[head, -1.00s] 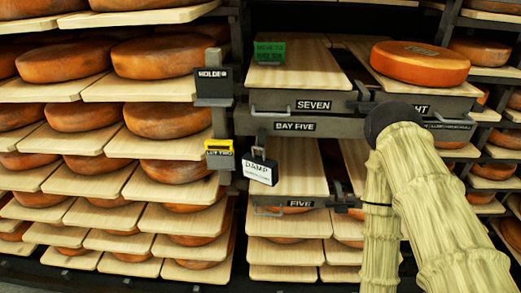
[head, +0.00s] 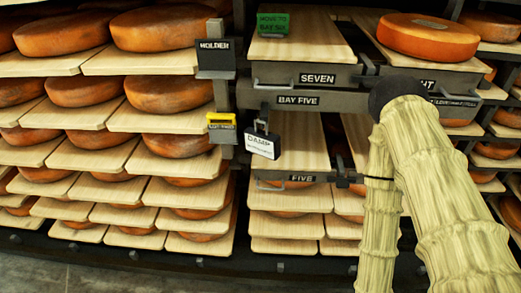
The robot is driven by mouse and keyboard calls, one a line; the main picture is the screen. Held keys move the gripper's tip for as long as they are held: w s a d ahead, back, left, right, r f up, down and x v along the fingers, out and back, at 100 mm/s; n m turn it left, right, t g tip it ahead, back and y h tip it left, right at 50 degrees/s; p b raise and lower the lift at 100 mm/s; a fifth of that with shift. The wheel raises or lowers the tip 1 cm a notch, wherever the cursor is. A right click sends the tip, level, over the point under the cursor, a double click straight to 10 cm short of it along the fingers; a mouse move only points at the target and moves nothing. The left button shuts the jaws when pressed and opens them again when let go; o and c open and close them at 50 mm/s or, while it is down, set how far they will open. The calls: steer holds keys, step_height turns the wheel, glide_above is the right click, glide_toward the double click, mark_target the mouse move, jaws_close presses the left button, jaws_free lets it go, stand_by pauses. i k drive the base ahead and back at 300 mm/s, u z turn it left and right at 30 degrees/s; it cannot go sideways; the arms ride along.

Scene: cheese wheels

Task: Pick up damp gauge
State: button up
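The damp gauge (head: 263,145) is a small white box marked DAMP with a dark loop handle on top. It hangs slightly tilted below the BAY FIVE rail (head: 297,99), in front of the left edge of the FIVE board (head: 303,140). Nothing of mine touches it. My pale, ribbed arm fills the right side, with its dark joint to the right of the gauge. I cannot make out my gripper or its fingers.
A cheese wheel (head: 428,36) lies at upper right. Racks of cheese wheels fill the left.

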mark_target(265, 143)
steer(key=z, duration=2.45)
steer(key=k, duration=1.05)
steer(key=u, duration=1.8)
steer(key=i, duration=0.5)
steer(key=u, duration=0.05)
